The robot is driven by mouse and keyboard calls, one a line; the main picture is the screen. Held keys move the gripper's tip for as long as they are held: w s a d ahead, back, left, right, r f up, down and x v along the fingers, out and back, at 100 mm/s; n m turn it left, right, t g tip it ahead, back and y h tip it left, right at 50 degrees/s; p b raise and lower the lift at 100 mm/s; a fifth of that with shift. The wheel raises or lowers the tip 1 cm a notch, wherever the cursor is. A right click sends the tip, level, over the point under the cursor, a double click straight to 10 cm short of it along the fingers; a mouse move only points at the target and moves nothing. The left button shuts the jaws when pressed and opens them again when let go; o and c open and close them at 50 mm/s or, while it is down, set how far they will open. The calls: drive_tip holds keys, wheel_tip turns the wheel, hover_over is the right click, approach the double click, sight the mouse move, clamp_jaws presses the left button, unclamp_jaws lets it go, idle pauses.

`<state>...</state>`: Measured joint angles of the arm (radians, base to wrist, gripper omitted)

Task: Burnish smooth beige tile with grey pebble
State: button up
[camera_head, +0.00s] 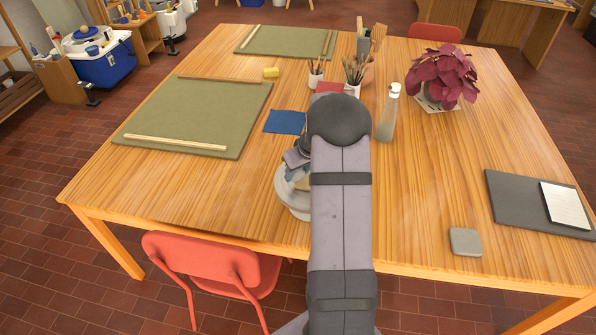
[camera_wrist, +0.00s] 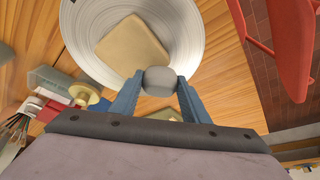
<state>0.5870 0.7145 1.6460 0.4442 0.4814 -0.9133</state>
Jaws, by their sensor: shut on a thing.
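My gripper (camera_wrist: 159,84) is shut on the grey pebble (camera_wrist: 159,80), a rounded light grey stone held between two blue fingers. The beige tile (camera_wrist: 130,48) is a smooth square with rounded corners, lying on a round pale grey disc or shallow dish (camera_wrist: 85,28). In the wrist view the pebble shows just past the tile's lower right corner; I cannot tell whether they touch. In the head view the round dish (camera_head: 286,192) is near the table's front edge. My arm hides much of it, and the pebble cannot be made out there.
Brush pots (camera_head: 316,80), a red-leaved plant (camera_head: 441,75) and green boards (camera_head: 200,115) are farther off. A grey rounded square (camera_head: 465,241) lies right. A red chair (camera_head: 205,258) is at the front.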

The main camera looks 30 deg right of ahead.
drive_tip(key=shift+f+b, duration=0.55)
drive_tip(key=shift+b, duration=0.1)
drive_tip(key=shift+d, duration=0.1)
drive_tip(key=shift+s+d+r+b, duration=0.15)
drive_tip(key=shift+s+d+b, duration=0.55)
drive_tip(key=shift+s+d, duration=0.25)
drive_tip(key=shift+a, duration=0.1)
drive_tip(key=shift+s, duration=0.15)
drive_tip(key=shift+s+d+f+b, duration=0.2)
drive_tip(key=shift+s+d+b, duration=0.55)
drive_tip(key=shift+s+d, duration=0.15)
drive_tip(key=shift+s, duration=0.1)
drive_tip(key=shift+s+d, duration=0.1)
drive_tip(key=shift+s+d+b, duration=0.75)
drive_tip(key=shift+s+d, duration=0.05)
drive_tip(key=shift+s, duration=0.2)
